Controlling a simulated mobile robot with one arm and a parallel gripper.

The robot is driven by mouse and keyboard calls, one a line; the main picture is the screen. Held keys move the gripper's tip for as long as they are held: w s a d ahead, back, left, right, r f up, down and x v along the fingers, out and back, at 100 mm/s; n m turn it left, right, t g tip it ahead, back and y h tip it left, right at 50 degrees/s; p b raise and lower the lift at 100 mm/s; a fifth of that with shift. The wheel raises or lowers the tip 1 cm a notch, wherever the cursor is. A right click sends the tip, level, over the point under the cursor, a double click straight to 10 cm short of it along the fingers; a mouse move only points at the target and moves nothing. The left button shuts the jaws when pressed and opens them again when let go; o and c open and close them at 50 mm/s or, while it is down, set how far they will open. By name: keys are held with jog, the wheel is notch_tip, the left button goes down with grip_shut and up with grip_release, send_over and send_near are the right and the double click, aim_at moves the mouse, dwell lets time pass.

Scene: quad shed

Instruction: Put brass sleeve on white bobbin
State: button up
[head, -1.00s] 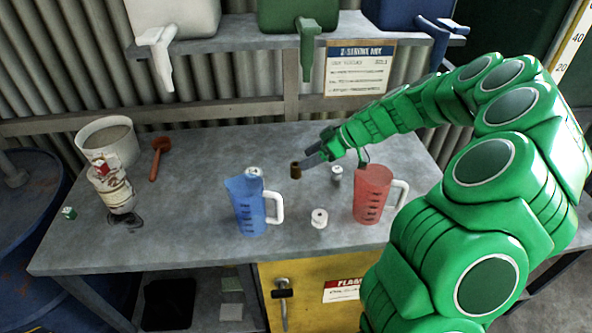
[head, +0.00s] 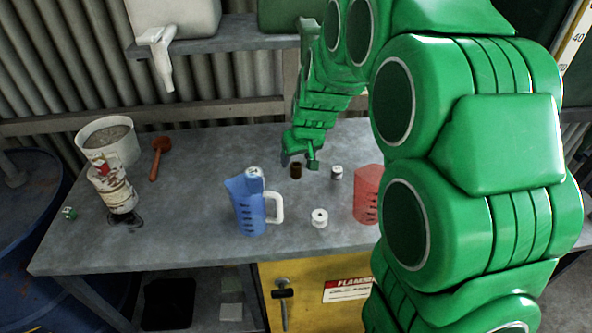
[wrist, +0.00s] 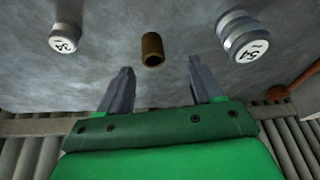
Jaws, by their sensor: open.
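The brass sleeve (head: 296,170) stands upright on the grey bench, its hollow top showing. It also shows in the wrist view (wrist: 152,50), just beyond and between my fingertips. The white bobbin (head: 320,218), a small spool with a dark centre hole, stands nearer the bench's front edge, between the two jugs. I cannot see it in the wrist view.
A grey-white canister (head: 337,173) marked 34 (wrist: 64,38) stands right of the sleeve. A similar one (head: 254,171) stands behind the blue jug (head: 248,205). The red jug (head: 367,193) is partly hidden by my arm. A bucket (head: 108,140) and red scoop (head: 156,158) are left.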

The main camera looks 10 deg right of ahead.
aim_at(296, 165)
jog(key=shift+m+t+h, duration=0.3)
jog(key=shift+m+h, duration=0.1)
jog(key=shift+m, duration=0.1)
jog(key=shift+w+d+x, duration=0.1)
jog(key=shift+x, duration=1.75)
jog(key=shift+w+d+x, duration=0.1)
jog(key=shift+d+x, duration=0.05)
jog(key=shift+x, duration=1.65)
jog(key=shift+w, duration=0.1)
grip_shut()
jog(key=shift+r, duration=0.1)
